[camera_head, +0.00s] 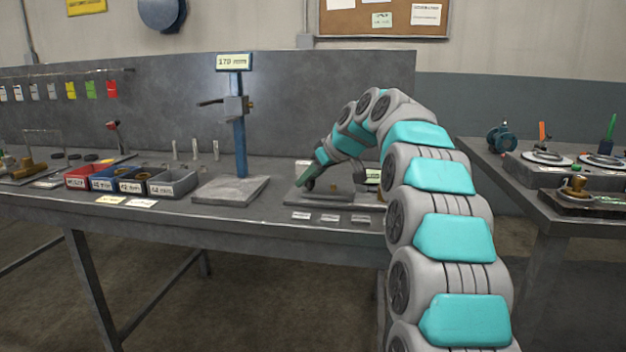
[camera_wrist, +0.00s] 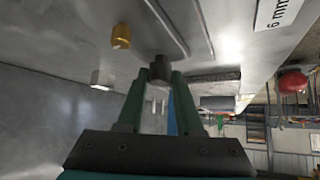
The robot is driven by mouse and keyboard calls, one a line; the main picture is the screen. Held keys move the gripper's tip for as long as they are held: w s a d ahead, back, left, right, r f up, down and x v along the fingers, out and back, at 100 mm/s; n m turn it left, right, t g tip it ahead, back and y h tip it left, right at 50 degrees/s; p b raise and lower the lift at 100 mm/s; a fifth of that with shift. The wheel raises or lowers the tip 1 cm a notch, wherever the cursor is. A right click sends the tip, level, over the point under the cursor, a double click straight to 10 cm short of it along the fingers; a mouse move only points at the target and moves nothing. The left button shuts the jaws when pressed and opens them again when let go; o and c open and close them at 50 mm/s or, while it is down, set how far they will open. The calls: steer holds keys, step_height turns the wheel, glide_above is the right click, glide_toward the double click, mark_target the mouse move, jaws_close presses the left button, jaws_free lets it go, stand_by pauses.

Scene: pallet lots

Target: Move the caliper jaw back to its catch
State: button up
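The caliper fixture is a flat grey plate (camera_head: 345,200) on the bench, right of the blue stand. My gripper (camera_head: 304,187) reaches down at its left end. In the wrist view, my gripper's two green fingers (camera_wrist: 160,78) close on a dark round knob (camera_wrist: 160,68), which seems to belong to the caliper jaw. The knob sits by a raised grey rail (camera_wrist: 172,28). A brass peg (camera_wrist: 121,37) stands apart from the fingers; it also shows on the plate in the head view (camera_head: 334,188). I cannot make out which part is the catch.
A blue stand (camera_head: 240,135) with a 170 mm sign stands left of the fixture. Several parts bins (camera_head: 172,183) are further left. A "6 mm" card (camera_wrist: 280,12) is beside the fixture. Another bench (camera_head: 560,190) is at right.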

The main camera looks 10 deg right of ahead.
steer(key=o, duration=0.4)
steer(key=shift+a, duration=0.2)
steer(key=shift+s+d+r, duration=0.25)
steer(key=shift+d+r, duration=0.05)
steer(key=v, duration=0.6)
steer(key=shift+s+d+r+b, duration=0.15)
steer(key=shift+s+r+b, duration=0.1)
steer(key=shift+r+b, duration=0.1)
steer(key=shift+f, duration=0.1)
